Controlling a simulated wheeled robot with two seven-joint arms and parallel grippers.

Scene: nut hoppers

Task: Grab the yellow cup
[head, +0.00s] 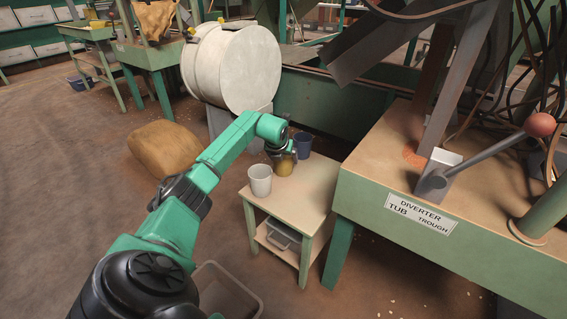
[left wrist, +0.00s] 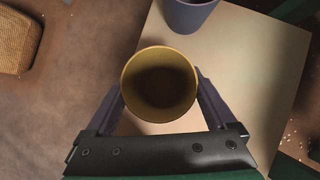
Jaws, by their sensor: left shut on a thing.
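The yellow cup (head: 285,168) stands upright at the back of a small wooden table (head: 315,190). In the left wrist view the yellow cup (left wrist: 160,84) is seen from above, its dark inside showing. My left gripper (head: 283,154) has come down over it from the left, and the arm hides part of the cup. In the left wrist view the fingers of my left gripper (left wrist: 160,95) lie on both sides of the cup, shut on it. I cannot tell whether the cup touches the tabletop. My right gripper is not in view.
A white cup (head: 260,181) stands to the left on the small table, and a blue cup (head: 303,145) stands close behind the yellow one. A green bench (head: 375,160) with a red-knobbed lever (head: 540,125) is at the right. A burlap sack (head: 164,148) lies on the floor at left.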

